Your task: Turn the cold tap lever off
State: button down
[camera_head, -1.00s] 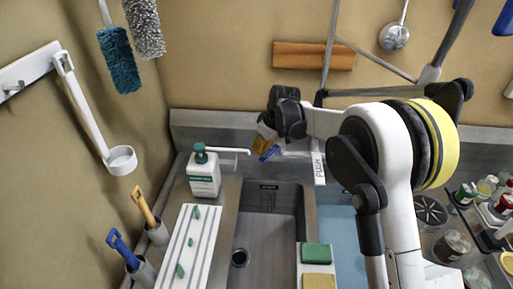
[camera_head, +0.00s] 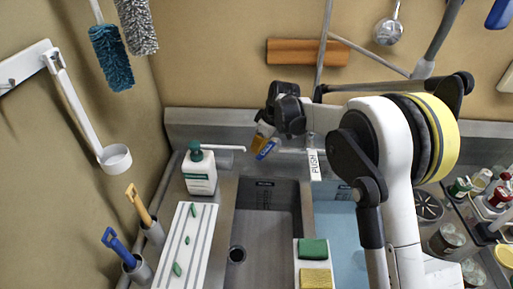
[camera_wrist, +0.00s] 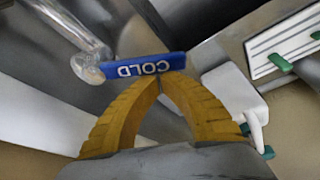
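The cold tap lever is a blue bar (camera_head: 268,149) at the back of the sink, and the wrist view shows its "COLD" lettering (camera_wrist: 128,66). It joins a clear, shiny tap part (camera_wrist: 88,66) at its left end there. My gripper (camera_head: 261,137) has yellow-orange fingers and is beside the lever. In the wrist view the fingertips (camera_wrist: 157,82) come together right at the lever's near edge. They appear to touch it, but I cannot tell if any of it is between them. My wrist hides part of the tap in the head view.
A white soap bottle (camera_head: 199,169) with a green pump stands left of the sink basin (camera_head: 265,222). A white ribbed board (camera_head: 184,245) lies in front of it. A green sponge (camera_head: 313,249) and a yellow sponge (camera_head: 315,278) sit on the divider. Jars (camera_head: 447,238) stand right.

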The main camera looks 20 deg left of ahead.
aim_at(265, 154)
jog(key=d+n, duration=0.1)
jog(key=n, duration=0.1)
jog(key=s+d+n+g, duration=0.1)
jog(key=n, duration=0.1)
jog(key=shift+s+d+b, duration=0.1)
jog(key=shift+d+b, duration=0.25)
jog(key=shift+d, duration=0.05)
jog(key=shift+s+d, duration=0.1)
jog(key=shift+d, duration=0.35)
